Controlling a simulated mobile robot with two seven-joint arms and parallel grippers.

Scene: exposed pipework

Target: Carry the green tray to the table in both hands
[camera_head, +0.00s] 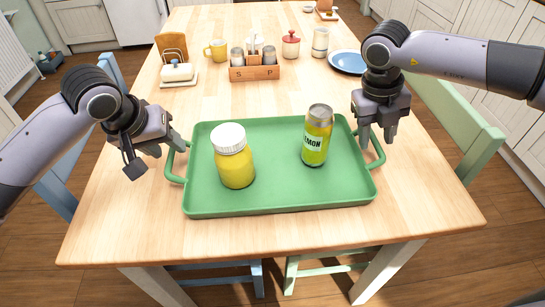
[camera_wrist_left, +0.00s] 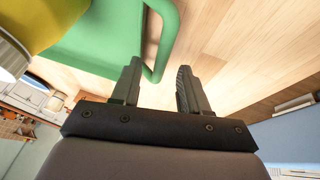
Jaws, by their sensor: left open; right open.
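The green tray (camera_head: 270,187) lies flat on the wooden table (camera_head: 125,215) near its front edge, with a handle at each side. A yellow jar with a white lid (camera_head: 236,168) stands on its left half. A yellow-green lemon can (camera_head: 316,143) stands upright on its right half. My left gripper (camera_head: 178,145) is open beside the left handle (camera_head: 172,166). In the left wrist view, the handle (camera_wrist_left: 168,40) lies just beyond the open fingers (camera_wrist_left: 157,82), with nothing between them. My right gripper (camera_head: 377,136) is open, pointing down at the right handle (camera_head: 379,150); its exact contact is hidden.
Behind the tray stand a wooden caddy with shakers (camera_head: 254,72), a yellow mug (camera_head: 217,50), a butter dish (camera_head: 178,73), a red-lidded pot (camera_head: 290,44) and a blue plate (camera_head: 348,61). Chairs stand at the table's sides, including a green one (camera_head: 455,120). The table's front strip is bare.

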